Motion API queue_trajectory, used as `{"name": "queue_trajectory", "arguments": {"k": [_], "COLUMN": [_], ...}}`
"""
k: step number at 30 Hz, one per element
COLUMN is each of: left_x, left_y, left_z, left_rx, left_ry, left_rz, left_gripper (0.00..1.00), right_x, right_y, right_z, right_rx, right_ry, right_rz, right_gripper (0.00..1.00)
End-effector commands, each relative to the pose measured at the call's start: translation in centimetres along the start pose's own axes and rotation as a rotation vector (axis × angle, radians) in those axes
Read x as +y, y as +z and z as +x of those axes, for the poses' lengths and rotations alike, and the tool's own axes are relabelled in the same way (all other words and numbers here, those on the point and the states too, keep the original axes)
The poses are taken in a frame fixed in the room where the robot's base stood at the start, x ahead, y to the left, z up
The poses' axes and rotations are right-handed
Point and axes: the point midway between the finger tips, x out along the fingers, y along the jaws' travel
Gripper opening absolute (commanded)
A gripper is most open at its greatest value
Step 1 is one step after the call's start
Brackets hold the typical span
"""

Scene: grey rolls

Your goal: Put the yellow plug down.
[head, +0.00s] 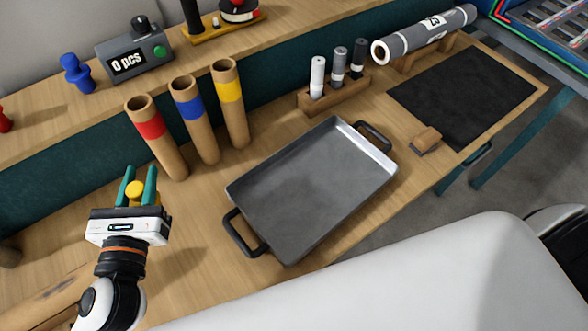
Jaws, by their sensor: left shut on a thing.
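The yellow plug (135,189) is between the two teal fingers of my left gripper (137,184), at the left of the head view. My left gripper is shut on it. The gripper is over the left part of the wooden bench, in front of the tube with the red band. The plug's lower part is hidden by the gripper, and I cannot tell how high it is above the bench. A blue plug (76,72) stands on the raised shelf at the back left. My right gripper is not in view.
Cardboard tubes with red (155,135), blue (194,117) and yellow (229,102) bands stand behind a grey tray (312,190). A counter box (135,57) is on the shelf (60,115). A marker rack (333,93), a brush (426,140) and a black mat (465,95) lie right.

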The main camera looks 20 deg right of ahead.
Motion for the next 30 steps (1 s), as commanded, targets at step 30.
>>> {"name": "queue_trajectory", "arguments": {"k": [30], "left_x": [1.3], "left_y": [10.6], "left_z": [-0.8], "left_rx": [-0.003], "left_ry": [0.054], "left_rz": [-0.004], "left_gripper": [0.06], "right_x": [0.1], "right_y": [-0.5], "right_z": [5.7], "right_rx": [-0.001], "right_ry": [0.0], "right_rz": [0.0], "right_gripper": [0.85]}}
